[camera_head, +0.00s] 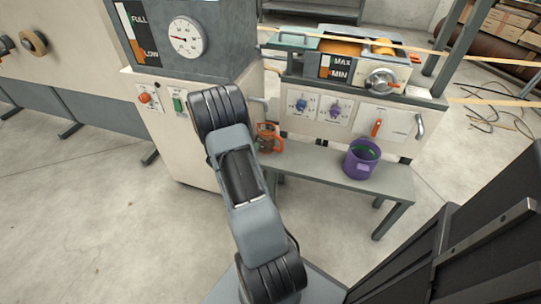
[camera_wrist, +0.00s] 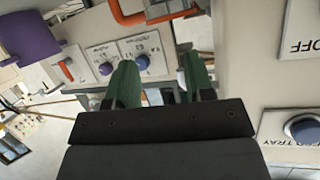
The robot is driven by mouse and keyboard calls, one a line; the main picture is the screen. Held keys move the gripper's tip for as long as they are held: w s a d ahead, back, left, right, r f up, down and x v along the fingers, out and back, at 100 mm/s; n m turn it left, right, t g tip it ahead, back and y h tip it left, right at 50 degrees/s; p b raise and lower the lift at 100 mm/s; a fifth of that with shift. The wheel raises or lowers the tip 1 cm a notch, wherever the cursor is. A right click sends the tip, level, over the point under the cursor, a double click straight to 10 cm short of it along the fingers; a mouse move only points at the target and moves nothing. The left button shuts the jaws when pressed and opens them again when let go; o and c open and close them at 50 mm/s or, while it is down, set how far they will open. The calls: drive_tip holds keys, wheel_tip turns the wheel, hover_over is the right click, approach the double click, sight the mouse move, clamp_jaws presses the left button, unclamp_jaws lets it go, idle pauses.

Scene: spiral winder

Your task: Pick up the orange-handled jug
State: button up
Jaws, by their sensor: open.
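The orange-handled jug (camera_head: 268,137) stands at the left end of the grey bench, partly hidden behind my arm in the head view. In the wrist view only orange bent bars, seemingly its handle (camera_wrist: 122,15), show at the top edge; its body is mostly out of frame. My gripper (camera_wrist: 160,64) shows in the wrist view as two green fingers set apart, with nothing between them. The fingers point toward the jug's side of the picture and are apart from it. In the head view my arm hides the gripper.
A purple bucket (camera_head: 361,159) stands on the grey bench (camera_head: 320,177) right of the jug; it shows in the wrist view (camera_wrist: 28,38). A panel with knobs (camera_head: 318,108) rises behind the bench. A cream cabinet (camera_head: 180,150) stands close on the left. The floor in front is clear.

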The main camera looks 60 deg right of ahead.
sight(281, 149)
drive_tip(key=s+d+f+g+b, duration=0.1)
drive_tip(key=d+f, duration=0.1)
drive_tip(key=d, duration=0.1)
drive_tip(key=s+d+f+g+b, duration=0.1)
drive_tip(key=s+d+f, duration=0.1)
drive_tip(key=d+f, duration=0.1)
drive_tip(key=s+d+f+m+h+b, duration=0.1)
drive_tip(key=s+d+f, duration=0.1)
drive_tip(key=d, duration=0.1)
drive_tip(key=shift+f+g+b, duration=0.2)
drive_tip(key=shift+g+b, duration=0.15)
drive_tip(key=shift+g, duration=0.05)
drive_tip(key=shift+b+x, duration=1.25)
drive_tip(key=shift+x, duration=1.9)
drive_tip(key=shift+r, duration=0.15)
drive_tip(key=shift+c, duration=0.3)
clamp_jaws()
